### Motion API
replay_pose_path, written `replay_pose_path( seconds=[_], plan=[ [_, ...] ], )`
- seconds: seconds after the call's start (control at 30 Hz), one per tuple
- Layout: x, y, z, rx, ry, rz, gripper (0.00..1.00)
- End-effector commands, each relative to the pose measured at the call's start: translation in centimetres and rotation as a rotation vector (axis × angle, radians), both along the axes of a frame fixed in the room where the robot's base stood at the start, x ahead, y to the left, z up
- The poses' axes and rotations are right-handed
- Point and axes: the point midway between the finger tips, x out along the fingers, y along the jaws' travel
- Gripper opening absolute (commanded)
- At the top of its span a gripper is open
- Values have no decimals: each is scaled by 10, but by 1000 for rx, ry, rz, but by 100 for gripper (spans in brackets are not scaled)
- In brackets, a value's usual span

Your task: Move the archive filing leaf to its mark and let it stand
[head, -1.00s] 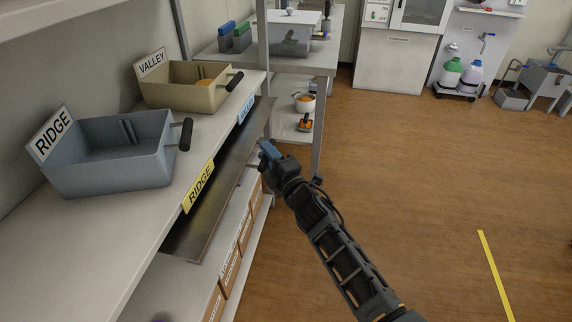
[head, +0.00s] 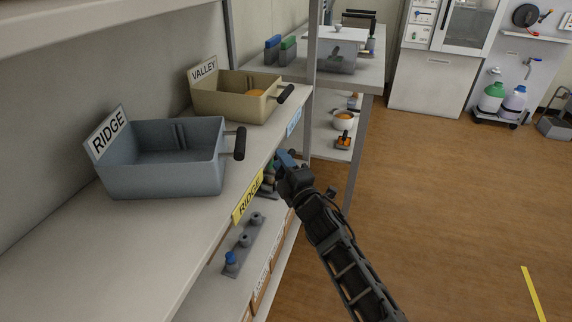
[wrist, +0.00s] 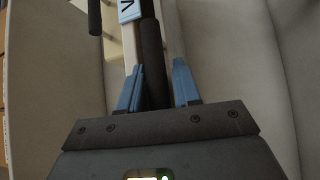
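I cannot clearly make out the archive filing leaf in the head view; the dark panel seen earlier below the shelf edge no longer shows there. In the wrist view a dark rounded bar (wrist: 152,60) runs between my two blue fingertips; I cannot tell whether it is part of the leaf. My gripper (wrist: 157,88) has a finger on each side of the bar, close to it; contact is unclear. In the head view my gripper (head: 284,160) is at the shelf's front edge, between a yellow RIDGE label (head: 248,201) and a blue label (head: 295,122).
A grey RIDGE bin (head: 165,170) and a tan VALLEY bin (head: 225,103) stand on the upper shelf (head: 150,245), handles towards the aisle. Below, a rack (head: 245,240) holds small parts, one blue-topped (head: 231,258). A table leg (head: 358,150) stands beyond my gripper. The wooden floor (head: 450,200) at right is open.

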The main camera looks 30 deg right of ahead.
Motion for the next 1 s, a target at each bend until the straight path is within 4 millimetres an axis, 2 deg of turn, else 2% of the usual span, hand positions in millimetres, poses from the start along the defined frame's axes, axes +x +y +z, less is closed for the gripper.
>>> replay_pose_path(
  seconds=[0.13, 0.87, 1.0],
  plan=[
    [-1, -3, -1, 1, 1, -5, 46],
    [-3, -6, 0, 1, -1, -8, 46],
    [-11, -4, -3, 0, 2, -8, 46]
  ],
)
